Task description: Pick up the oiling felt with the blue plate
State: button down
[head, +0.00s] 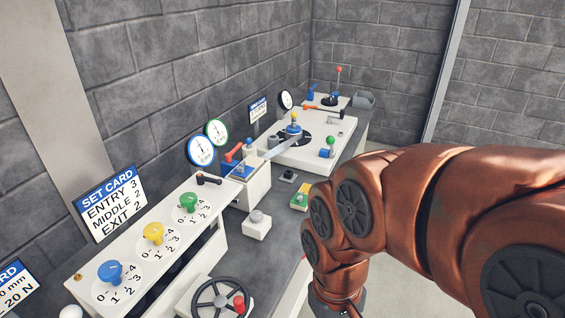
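A blue plate (242,173) lies on top of a white box on the bench, below the two round gauges. It is small and partly behind a red lever, and I cannot tell if felt is under it. A small block with a green and yellow top (304,196) lies on the bench farther right, beside my arm. My arm reaches in from the right and bends down near the bottom centre. My gripper is not visible; the arm's end runs down to the lower edge.
A white panel with blue, yellow and green knobs (153,235) fills the left front. A black handwheel (219,299) stands at the front. A small white block (257,225) sits mid-bench. A white plate with a round disc (312,151) lies farther back. Brick walls close the back.

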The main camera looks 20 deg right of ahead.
aim_at(253, 164)
jog(key=z, duration=1.65)
jog(key=i, duration=1.15)
jog(key=u, duration=3.75)
